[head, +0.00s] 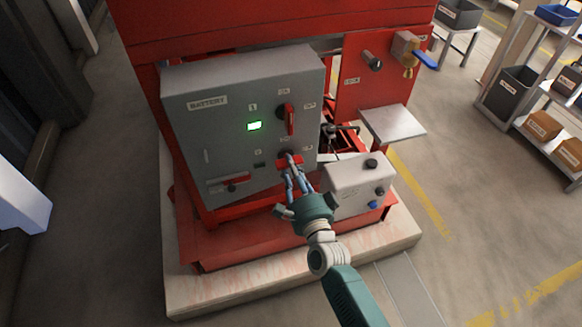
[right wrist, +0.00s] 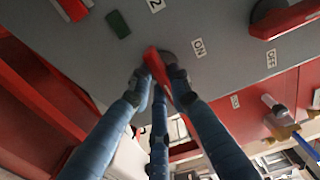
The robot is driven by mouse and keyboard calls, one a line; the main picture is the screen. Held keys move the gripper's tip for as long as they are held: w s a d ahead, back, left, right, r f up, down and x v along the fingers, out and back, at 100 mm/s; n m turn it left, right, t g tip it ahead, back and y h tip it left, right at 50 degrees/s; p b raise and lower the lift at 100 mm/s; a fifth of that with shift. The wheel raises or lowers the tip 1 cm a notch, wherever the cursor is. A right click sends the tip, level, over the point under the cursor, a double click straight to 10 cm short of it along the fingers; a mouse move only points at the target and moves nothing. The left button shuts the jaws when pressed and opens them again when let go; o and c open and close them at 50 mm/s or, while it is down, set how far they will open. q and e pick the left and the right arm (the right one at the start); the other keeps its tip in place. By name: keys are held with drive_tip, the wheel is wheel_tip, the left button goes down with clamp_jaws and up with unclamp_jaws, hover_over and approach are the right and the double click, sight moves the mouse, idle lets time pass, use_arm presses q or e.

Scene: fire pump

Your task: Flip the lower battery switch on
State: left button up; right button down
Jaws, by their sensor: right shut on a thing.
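The grey battery box (head: 190,125) is on the red pump frame. The lower battery switch (head: 283,160) has a red handle, largely covered by my fingers in the head view. My right gripper (head: 291,172) is shut on this handle. In the right wrist view the red handle (right wrist: 156,66) sits between my fingertips (right wrist: 160,82), beside the ON label (right wrist: 198,48). The lower indicator (head: 259,165) is dark; it also shows in the right wrist view (right wrist: 118,24). The upper switch (head: 290,120) has its red handle roughly upright. My left gripper is not in view.
The upper indicator (head: 254,126) glows green. A light grey box with knobs (head: 350,180) stands close right of my gripper. A metal shelf (head: 393,122) juts out above it.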

drive_tip(key=shift+n, duration=0.4)
drive_tip(key=n+p, duration=0.1)
drive_tip(key=n, duration=0.2)
drive_tip(key=shift+d+n, duration=0.1)
drive_tip(key=shift+n, duration=0.2)
drive_tip(key=shift+d+r+n+p, duration=0.1)
drive_tip(key=shift+n+p, duration=0.6)
drive_tip(key=shift+n, duration=2.65)
drive_tip(key=shift+d+r+n+p, duration=0.1)
drive_tip(key=shift+n+p, duration=0.55)
drive_tip(key=shift+n, duration=2.7)
drive_tip(key=c, duration=1.6)
unclamp_jaws()
